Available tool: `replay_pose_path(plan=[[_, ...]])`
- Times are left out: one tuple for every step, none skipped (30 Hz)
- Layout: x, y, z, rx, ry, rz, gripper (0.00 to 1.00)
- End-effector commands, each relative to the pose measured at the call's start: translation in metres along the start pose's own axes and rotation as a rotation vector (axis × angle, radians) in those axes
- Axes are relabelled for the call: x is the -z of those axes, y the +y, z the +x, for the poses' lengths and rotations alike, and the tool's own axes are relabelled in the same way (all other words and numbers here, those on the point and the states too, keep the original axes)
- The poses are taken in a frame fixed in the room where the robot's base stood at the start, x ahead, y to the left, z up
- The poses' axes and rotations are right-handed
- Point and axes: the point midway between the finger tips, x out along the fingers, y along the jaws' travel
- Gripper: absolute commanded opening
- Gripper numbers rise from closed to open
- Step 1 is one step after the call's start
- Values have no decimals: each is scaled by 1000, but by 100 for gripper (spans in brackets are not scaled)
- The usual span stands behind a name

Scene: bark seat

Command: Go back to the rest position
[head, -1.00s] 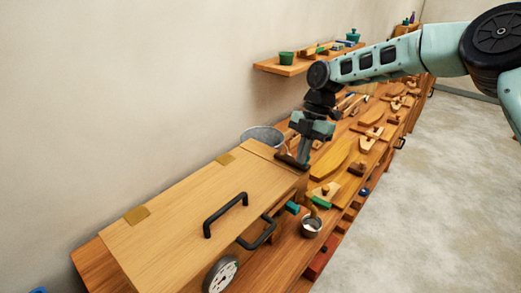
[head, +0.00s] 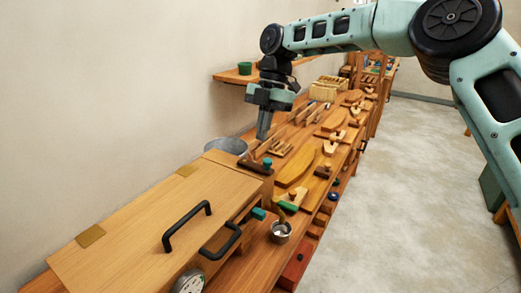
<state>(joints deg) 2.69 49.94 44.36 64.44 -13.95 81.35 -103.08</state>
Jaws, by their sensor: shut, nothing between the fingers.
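My gripper (head: 264,136) shows in the head view at the end of my arm, pointing down. Its fingers are together with nothing between them. It hangs above the workbench (head: 262,270), near the far end of the wooden box and the metal bucket. A dark wooden tool with a teal knob (head: 267,162) lies on the bench just below and right of the fingertips. I cannot tell the exact gap between them.
A wooden box (head: 130,235) with black handles fills the near bench. A grey bucket (head: 226,146) stands behind it, and a small metal cup (head: 281,232) to its right. Several wooden tools line the bench. A wall shelf (head: 235,80) is behind my gripper. The floor (head: 400,180) at right is open.

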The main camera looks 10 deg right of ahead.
Motion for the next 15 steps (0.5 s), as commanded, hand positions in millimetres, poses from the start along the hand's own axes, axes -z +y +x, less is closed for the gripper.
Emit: replay_pose_path(plan=[[0, 0, -3, 0, 0, -1, 0], [0, 0, -5, -1, 0, 0, 0], [0, 0, -6, -1, 0, 0, 0], [0, 0, -7, -1, 0, 0, 0], [0, 0, -7, -1, 0, 0, 0], [0, 0, -8, 0, 0, 0, 0], [0, 0, -8, 0, 0, 0, 0], [0, 0, -8, 0, 0, 0, 0], [0, 0, -8, 0, 0, 0, 0], [0, 0, -8, 0, 0, 0, 0], [0, 0, -8, 0, 0, 0, 0], [0, 0, -8, 0, 0, 0, 0], [0, 0, -7, 0, 0, 0, 0], [0, 0, -7, 0, 0, 0, 0], [3, 0, -7, 2, -2, 2, 0]])
